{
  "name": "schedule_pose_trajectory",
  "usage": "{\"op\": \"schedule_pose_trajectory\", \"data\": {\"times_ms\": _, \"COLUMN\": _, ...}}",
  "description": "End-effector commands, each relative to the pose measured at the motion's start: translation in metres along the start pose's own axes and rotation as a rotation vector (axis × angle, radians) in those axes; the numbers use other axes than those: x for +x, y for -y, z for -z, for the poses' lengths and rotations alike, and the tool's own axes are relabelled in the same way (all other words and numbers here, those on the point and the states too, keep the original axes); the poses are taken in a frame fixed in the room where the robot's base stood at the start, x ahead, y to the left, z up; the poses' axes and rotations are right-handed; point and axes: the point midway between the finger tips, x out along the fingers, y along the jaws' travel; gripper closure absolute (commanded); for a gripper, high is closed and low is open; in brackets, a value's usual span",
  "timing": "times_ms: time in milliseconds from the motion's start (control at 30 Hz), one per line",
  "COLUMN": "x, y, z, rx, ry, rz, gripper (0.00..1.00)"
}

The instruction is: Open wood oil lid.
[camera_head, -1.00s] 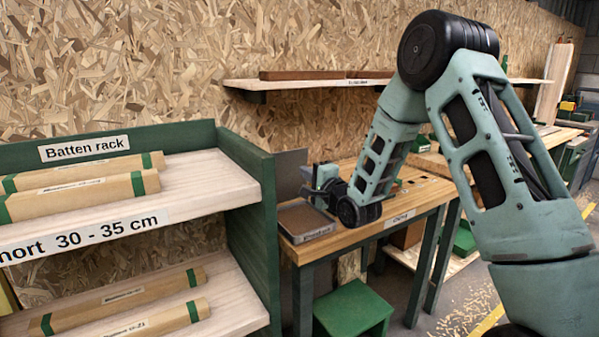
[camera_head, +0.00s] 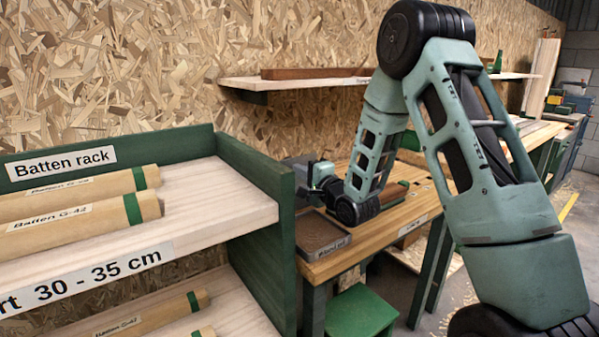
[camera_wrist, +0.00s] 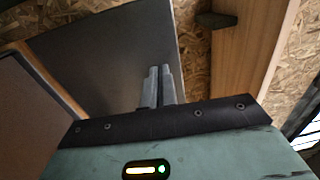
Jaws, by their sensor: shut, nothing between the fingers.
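A shallow dark-rimmed container (camera_head: 322,236) with a brown inside and a small front label sits at the left end of the wooden bench. The label is too small to read. A flat grey panel (camera_wrist: 105,50) fills much of the wrist view behind my fingers; I cannot tell for sure whether it is the lid. My gripper (camera_head: 314,186) is over the back of the container, partly hidden by the rack and my wrist. In the wrist view my gripper (camera_wrist: 160,88) has its fingers together and empty, in front of the panel. Contact cannot be told.
The green-sided batten rack (camera_head: 262,180) stands close on the left, holding several wrapped battens (camera_head: 80,215). A wall shelf (camera_head: 300,83) runs above the bench (camera_head: 400,215). A green step stool (camera_head: 360,312) is on the floor before it.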

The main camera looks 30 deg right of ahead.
Motion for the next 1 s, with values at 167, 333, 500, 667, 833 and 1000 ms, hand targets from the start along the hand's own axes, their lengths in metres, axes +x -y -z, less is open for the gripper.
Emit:
{"op": "schedule_pose_trajectory", "data": {"times_ms": 167, "x": 0.004, "y": 0.000, "z": 0.000, "rx": 0.000, "ry": 0.000, "rz": 0.002, "gripper": 1.00}}
{"op": "schedule_pose_trajectory", "data": {"times_ms": 333, "x": 0.025, "y": 0.010, "z": 0.000, "rx": -0.001, "ry": -0.001, "rz": -0.049, "gripper": 1.00}}
{"op": "schedule_pose_trajectory", "data": {"times_ms": 500, "x": 0.041, "y": 0.003, "z": 0.001, "rx": 0.000, "ry": -0.002, "rz": -0.097, "gripper": 1.00}}
{"op": "schedule_pose_trajectory", "data": {"times_ms": 667, "x": 0.046, "y": 0.003, "z": 0.000, "rx": 0.000, "ry": 0.000, "rz": -0.098, "gripper": 1.00}}
{"op": "schedule_pose_trajectory", "data": {"times_ms": 833, "x": 0.045, "y": 0.003, "z": 0.000, "rx": 0.000, "ry": 0.000, "rz": -0.097, "gripper": 1.00}}
{"op": "schedule_pose_trajectory", "data": {"times_ms": 1000, "x": 0.046, "y": 0.004, "z": -0.001, "rx": 0.000, "ry": 0.000, "rz": -0.097, "gripper": 1.00}}
